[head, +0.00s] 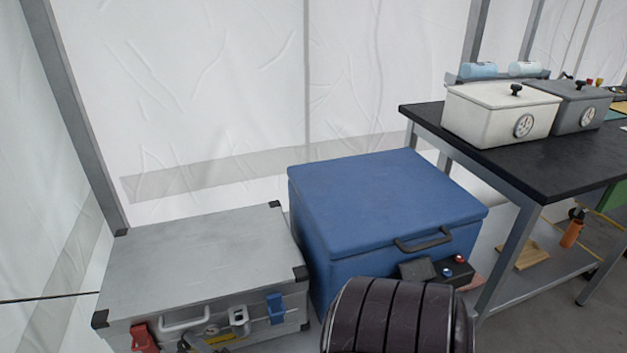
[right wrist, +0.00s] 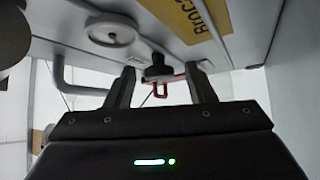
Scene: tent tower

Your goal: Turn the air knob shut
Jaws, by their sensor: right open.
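The dark knob (right wrist: 158,72), which I take to be the air knob, shows in the right wrist view on a grey panel. My right gripper (right wrist: 161,78) is open, with one finger on each side of the knob and a visible gap on both sides. I cannot tell from this view whether the fingers reach past the knob. The panel looks like the front of the silver case (head: 195,255), at the lower left in the head view. The knob cannot be made out clearly there. My left gripper is not in view.
Near the knob are a pale round disc (right wrist: 112,28), a yellow label (right wrist: 195,15) and a red latch (right wrist: 162,90). The case front also has a blue latch (head: 275,308). A blue cooler (head: 385,200) stands close on the right, before a black-topped table (head: 510,168).

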